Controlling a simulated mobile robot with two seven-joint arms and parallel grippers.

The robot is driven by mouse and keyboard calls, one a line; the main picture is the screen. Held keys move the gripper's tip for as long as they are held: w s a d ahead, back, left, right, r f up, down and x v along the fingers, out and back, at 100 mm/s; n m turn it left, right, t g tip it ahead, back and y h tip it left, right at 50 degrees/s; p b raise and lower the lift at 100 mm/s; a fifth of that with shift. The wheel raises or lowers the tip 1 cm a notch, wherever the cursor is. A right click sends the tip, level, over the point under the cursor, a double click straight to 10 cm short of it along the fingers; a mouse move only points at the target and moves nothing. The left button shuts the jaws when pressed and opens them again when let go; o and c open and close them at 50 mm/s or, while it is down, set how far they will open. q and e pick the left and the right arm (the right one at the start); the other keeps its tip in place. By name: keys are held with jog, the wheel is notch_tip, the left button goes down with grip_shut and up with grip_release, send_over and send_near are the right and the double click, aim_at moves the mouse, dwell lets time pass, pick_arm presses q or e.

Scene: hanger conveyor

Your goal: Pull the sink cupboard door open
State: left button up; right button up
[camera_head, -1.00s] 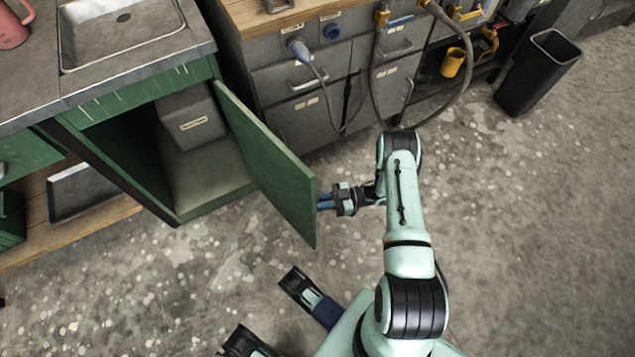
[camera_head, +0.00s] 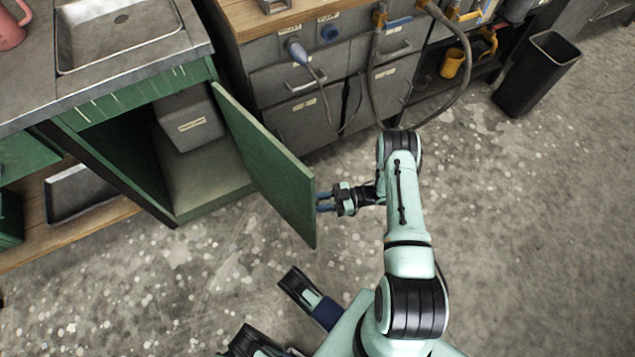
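The green sink cupboard door (camera_head: 265,165) stands wide open, swung out from its hinge side at the right of the cupboard opening. I see its inner face; its outer face and any handle there are hidden. My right gripper (camera_head: 325,201) is at the door's free edge, on the outer side. Its two blue fingers point left at the door and show apart, with a small gap between them. I see nothing held between them, though the door may hide the fingertips. The open cupboard (camera_head: 205,180) holds a grey box (camera_head: 190,118). My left gripper is not in view.
A metal sink (camera_head: 120,30) is set in the worktop above the cupboard. Grey drawers (camera_head: 300,80) with hanging hoses stand behind the door. A black bin (camera_head: 537,72) stands at the upper right. The floor right of my arm is clear.

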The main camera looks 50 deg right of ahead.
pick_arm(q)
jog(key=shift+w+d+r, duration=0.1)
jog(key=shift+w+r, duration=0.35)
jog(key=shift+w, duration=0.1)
pick_arm(e)
jog(key=v, duration=1.3)
jog(key=shift+s+d, duration=0.2)
